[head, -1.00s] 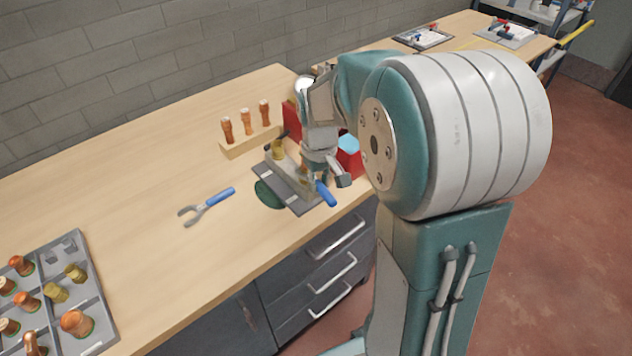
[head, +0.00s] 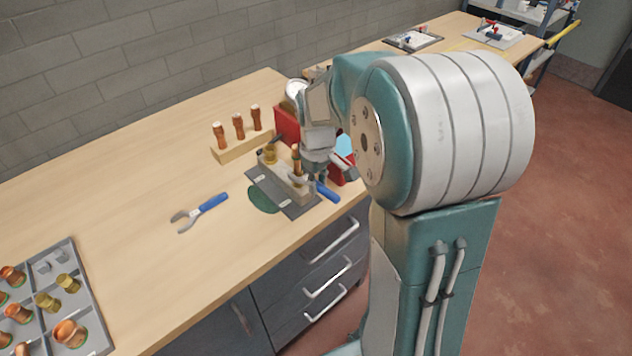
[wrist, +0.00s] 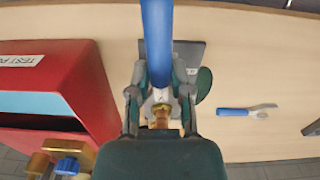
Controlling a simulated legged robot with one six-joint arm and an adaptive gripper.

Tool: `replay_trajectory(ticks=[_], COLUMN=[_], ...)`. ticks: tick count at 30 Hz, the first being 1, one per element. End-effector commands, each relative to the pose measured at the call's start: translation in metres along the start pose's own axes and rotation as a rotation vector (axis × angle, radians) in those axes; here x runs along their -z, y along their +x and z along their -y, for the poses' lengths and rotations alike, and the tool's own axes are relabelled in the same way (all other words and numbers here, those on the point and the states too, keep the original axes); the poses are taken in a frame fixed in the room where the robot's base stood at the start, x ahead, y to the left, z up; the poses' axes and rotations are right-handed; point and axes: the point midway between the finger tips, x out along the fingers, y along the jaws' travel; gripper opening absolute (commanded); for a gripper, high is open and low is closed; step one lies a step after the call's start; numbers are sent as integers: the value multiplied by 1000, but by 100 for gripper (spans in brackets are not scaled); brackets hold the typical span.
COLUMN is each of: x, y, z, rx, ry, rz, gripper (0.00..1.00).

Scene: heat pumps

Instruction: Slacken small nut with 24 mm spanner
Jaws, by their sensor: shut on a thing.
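My gripper (head: 318,170) is shut on a blue-handled spanner (head: 327,193) beside the fixture. In the wrist view the blue handle (wrist: 157,40) runs up between the fingers of my gripper (wrist: 159,92). The spanner's metal end points toward a brass nut (wrist: 161,117); I cannot tell whether its jaw is around the nut. The fixture (head: 262,186) is a dark plate with a block carrying a brass fitting (head: 270,155) and an upright copper piece (head: 297,160). A second blue-handled spanner (head: 212,203) lies on the bench. No size marking is readable.
A red box (head: 287,122) stands behind the fixture; it fills the left of the wrist view (wrist: 85,75). A wooden rack (head: 240,147) holds several copper pieces. A grey tray (head: 88,290) of fittings lies at front left. The bench between tray and fixture is mostly clear.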

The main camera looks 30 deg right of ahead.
Motion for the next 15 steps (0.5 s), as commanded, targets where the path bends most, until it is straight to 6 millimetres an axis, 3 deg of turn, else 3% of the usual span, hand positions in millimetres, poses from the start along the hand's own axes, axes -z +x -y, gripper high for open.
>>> replay_trajectory(ticks=[15], x=[0], y=[0], z=[2], rx=[1], ry=[46], rz=[1], gripper=[0])
